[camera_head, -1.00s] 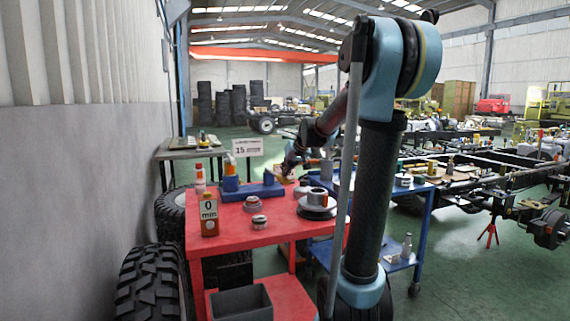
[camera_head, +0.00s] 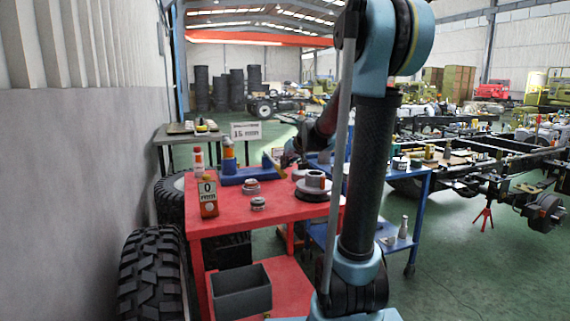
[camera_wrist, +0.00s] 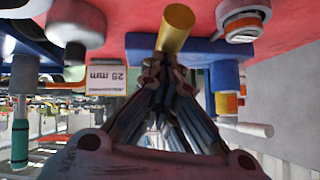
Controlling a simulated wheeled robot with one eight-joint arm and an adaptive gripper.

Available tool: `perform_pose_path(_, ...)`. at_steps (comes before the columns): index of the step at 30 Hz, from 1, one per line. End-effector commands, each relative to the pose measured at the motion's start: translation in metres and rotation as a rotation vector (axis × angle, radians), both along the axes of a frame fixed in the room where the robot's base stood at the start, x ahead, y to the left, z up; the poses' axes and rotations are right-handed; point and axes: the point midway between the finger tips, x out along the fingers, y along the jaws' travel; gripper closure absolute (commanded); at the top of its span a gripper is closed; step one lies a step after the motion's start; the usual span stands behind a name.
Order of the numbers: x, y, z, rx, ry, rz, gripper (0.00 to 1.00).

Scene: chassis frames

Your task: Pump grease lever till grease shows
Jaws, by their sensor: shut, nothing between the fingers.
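A blue fixture (camera_head: 240,177) sits on the far part of the red table. A yellow-gold bar (camera_head: 270,161), apparently the lever, leans at the fixture's right end. In the wrist view a gold cylinder (camera_wrist: 177,27), likely its end, points at my fingertips in front of the blue block (camera_wrist: 140,42). My gripper (camera_wrist: 168,66) is shut and empty, close to this cylinder; I cannot tell whether they touch. In the head view my gripper (camera_head: 290,158) is small, just right of the bar. I cannot make out any grease.
The red table (camera_head: 282,213) also holds an orange bottle marked 0 (camera_head: 208,197), a red-white bottle (camera_head: 198,163) and grey round parts (camera_head: 314,184). A blue cart (camera_head: 412,186) stands to the right. The wall is at the left.

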Motion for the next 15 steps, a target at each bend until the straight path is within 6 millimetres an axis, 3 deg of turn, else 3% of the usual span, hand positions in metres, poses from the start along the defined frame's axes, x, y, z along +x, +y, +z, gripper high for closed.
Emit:
perform_pose_path(1, -0.005, 0.000, -0.007, -0.007, 0.012, 0.007, 1.00)
perform_pose_path(8, -0.002, 0.000, -0.004, -0.007, 0.013, 0.007, 1.00)
perform_pose_path(15, -0.008, -0.004, 0.033, -0.003, 0.000, 0.006, 1.00)
